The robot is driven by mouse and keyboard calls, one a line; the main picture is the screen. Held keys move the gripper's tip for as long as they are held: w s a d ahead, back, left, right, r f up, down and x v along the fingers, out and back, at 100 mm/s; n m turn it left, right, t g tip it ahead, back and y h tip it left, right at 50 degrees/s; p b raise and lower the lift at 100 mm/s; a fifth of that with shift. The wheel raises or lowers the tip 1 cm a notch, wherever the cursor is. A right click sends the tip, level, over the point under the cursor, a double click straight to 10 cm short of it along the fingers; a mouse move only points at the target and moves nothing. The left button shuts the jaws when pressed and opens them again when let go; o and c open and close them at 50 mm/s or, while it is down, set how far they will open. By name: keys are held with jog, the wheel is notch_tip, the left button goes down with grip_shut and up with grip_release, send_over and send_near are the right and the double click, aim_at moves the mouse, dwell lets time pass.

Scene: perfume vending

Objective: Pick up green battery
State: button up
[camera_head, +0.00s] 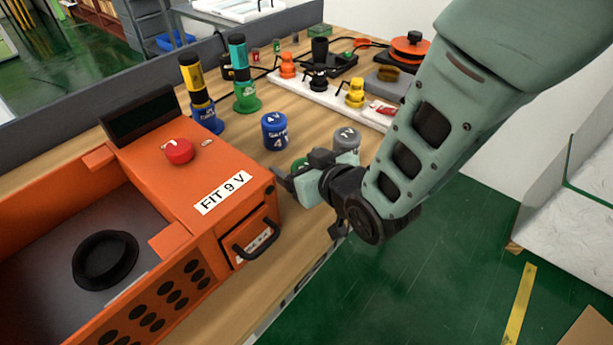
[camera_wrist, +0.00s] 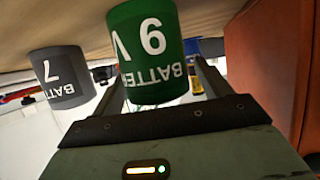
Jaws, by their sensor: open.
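The green battery (camera_wrist: 147,48), marked 9 V, stands between the two fingers of my gripper (camera_wrist: 158,82) in the wrist view, where the picture looks upside down. In the head view only a small green part of the battery (camera_head: 298,164) shows behind my gripper (camera_head: 297,181). My gripper is open, with a finger on either side of the battery. Whether either finger touches it cannot be told.
A grey battery (camera_head: 346,140), marked 7, stands close by on the right. A blue battery (camera_head: 274,132), marked 4, stands behind. The orange machine (camera_head: 200,170) labelled FIT 9 V is close on the left. The wooden table (camera_head: 330,222) ends just in front.

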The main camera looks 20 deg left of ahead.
jog(key=c, duration=1.2)
jog(key=shift+r, duration=0.1)
jog(key=shift+c, duration=0.7)
jog(key=shift+r, duration=0.1)
